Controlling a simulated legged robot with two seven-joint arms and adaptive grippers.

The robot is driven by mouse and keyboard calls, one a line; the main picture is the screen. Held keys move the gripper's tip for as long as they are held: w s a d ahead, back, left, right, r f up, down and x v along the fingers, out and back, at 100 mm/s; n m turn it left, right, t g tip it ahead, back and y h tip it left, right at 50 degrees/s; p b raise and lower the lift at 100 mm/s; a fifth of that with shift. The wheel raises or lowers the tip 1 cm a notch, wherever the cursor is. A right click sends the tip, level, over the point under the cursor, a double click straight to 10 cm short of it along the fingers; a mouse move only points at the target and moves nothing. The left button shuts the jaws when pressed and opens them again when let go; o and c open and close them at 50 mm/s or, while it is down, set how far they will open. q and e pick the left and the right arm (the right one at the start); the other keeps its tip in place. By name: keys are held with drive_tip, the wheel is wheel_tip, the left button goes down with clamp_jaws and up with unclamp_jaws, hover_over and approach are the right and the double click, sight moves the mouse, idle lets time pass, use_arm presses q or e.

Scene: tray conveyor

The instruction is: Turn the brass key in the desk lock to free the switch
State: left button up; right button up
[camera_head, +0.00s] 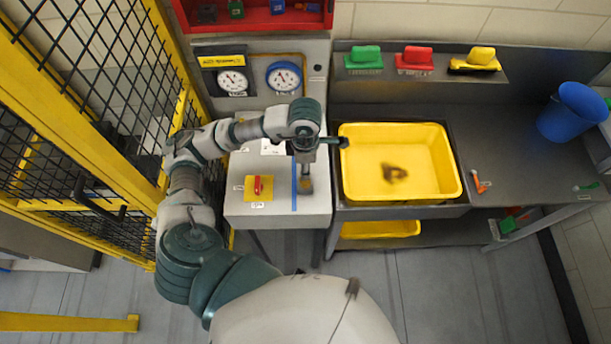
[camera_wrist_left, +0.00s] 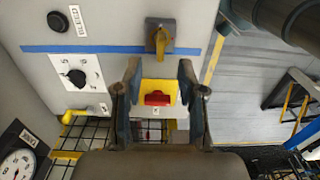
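The brass key (camera_wrist_left: 161,40) sits in a dark grey lock plate (camera_wrist_left: 151,27) on the light grey desk (camera_head: 278,213). It also shows, small, in the head view (camera_head: 306,186), right of a blue stripe. The red switch (camera_wrist_left: 157,98) is on a yellow plate across the blue stripe from the lock; it also shows in the head view (camera_head: 258,185). My left gripper (camera_wrist_left: 158,76) is open and empty, with the switch framed between its fingers. In the head view, the left gripper (camera_head: 306,160) is over the desk's right side, apart from the switch. My right gripper is out of view.
A yellow tray (camera_head: 348,190) with a blurred brown item stands right of the desk. Two gauges (camera_head: 283,77) are on the panel behind. A yellow mesh fence (camera_head: 90,140) borders the left. A dial (camera_wrist_left: 80,76) and a black button (camera_wrist_left: 58,21) are also on the desk.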

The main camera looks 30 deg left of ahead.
sight(305, 182)
use_arm(q)
wheel_tip(305, 182, down, 6)
drive_tip(key=shift+a+r, duration=0.15)
drive_tip(key=shift+f, duration=0.55)
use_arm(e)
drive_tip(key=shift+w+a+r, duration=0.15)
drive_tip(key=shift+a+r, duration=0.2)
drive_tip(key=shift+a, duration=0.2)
use_arm(q)
clamp_jaws()
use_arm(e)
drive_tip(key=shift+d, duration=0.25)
